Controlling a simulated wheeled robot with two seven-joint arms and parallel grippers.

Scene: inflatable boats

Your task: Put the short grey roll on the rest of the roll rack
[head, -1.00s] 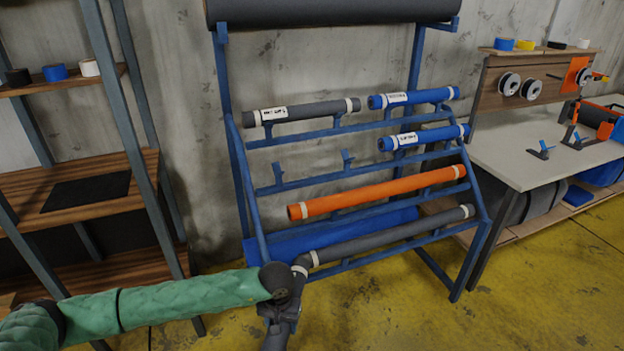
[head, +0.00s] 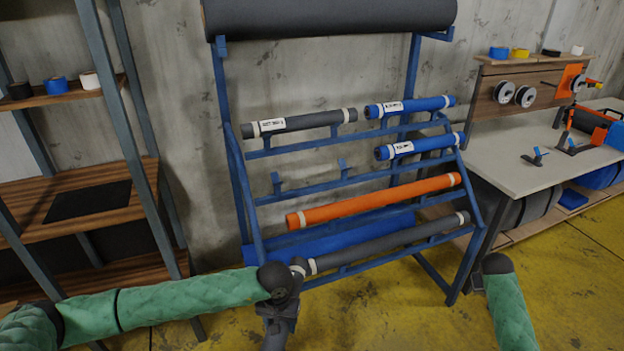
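A short grey roll (head: 305,122) with pale end bands and a white label lies along the left part of the rack's upper row, beside a short blue roll (head: 410,106). The blue roll rack (head: 231,170) stands ahead of me. Its second row has bare upright rest pegs (head: 342,166) at the left and another short blue roll (head: 420,146) at the right. My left arm reaches in from the left, and its dark joint overlaps the lower left of the rack in the picture. My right arm shows at the lower right. Neither gripper's fingers show.
An orange roll (head: 375,199) and a long grey roll (head: 390,242) lie on the lower rows. A large dark roll (head: 330,14) spans the top. Wooden shelves (head: 70,205) stand left, a workbench (head: 520,150) right. Yellow floor (head: 400,315) is open in front.

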